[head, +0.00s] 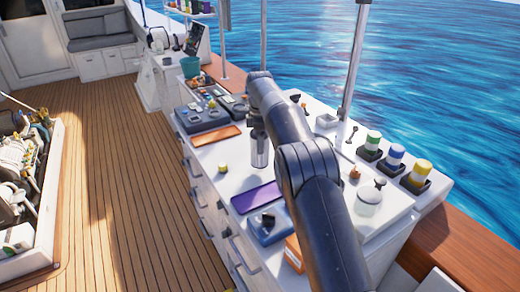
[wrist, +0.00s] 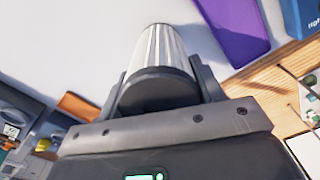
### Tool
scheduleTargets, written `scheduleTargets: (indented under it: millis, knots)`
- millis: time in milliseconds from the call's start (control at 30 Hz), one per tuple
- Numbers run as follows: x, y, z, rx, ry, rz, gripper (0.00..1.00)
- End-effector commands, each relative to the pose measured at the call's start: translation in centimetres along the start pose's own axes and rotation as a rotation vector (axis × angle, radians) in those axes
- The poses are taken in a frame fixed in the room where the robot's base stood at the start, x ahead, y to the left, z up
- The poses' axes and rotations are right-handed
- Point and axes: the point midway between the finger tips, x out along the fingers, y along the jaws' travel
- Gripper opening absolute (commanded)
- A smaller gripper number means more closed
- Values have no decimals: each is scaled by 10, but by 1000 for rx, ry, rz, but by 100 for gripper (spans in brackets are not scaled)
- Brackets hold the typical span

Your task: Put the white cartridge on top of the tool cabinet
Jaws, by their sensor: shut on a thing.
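My gripper (head: 258,128) is shut on the white cartridge (head: 260,155), a pale cylinder held roughly upright in the head view. In the wrist view my gripper (wrist: 162,88) has one finger on each side of the cartridge (wrist: 164,48), whose dark end cap faces the camera. The cartridge is over the white top of the tool cabinet (head: 206,163), a long unit with drawers down its side. I cannot tell whether its lower end touches the top. My arm hides part of the cabinet top.
A purple flat item (head: 257,197), a blue box (head: 268,226) and an orange tray (head: 216,135) lie around the cartridge. A small yellow object (head: 223,168) is nearby. Green (head: 372,140), blue (head: 395,155) and yellow (head: 420,173) banded cartridges stand at right. An open engine hatch (head: 55,165) is at left.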

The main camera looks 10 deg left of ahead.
Motion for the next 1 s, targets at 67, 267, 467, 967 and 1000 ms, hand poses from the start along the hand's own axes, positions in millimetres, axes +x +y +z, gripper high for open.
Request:
scheduleTargets:
  millis: [67,267,467,967,1000]
  knots:
    - [11,-1,0,0,-1,-3,36]
    - [35,0,0,0,0,0,36]
    - [35,0,0,0,0,1,36]
    - [38,0,0,1,0,0,83]
    - [38,0,0,1,0,0,83]
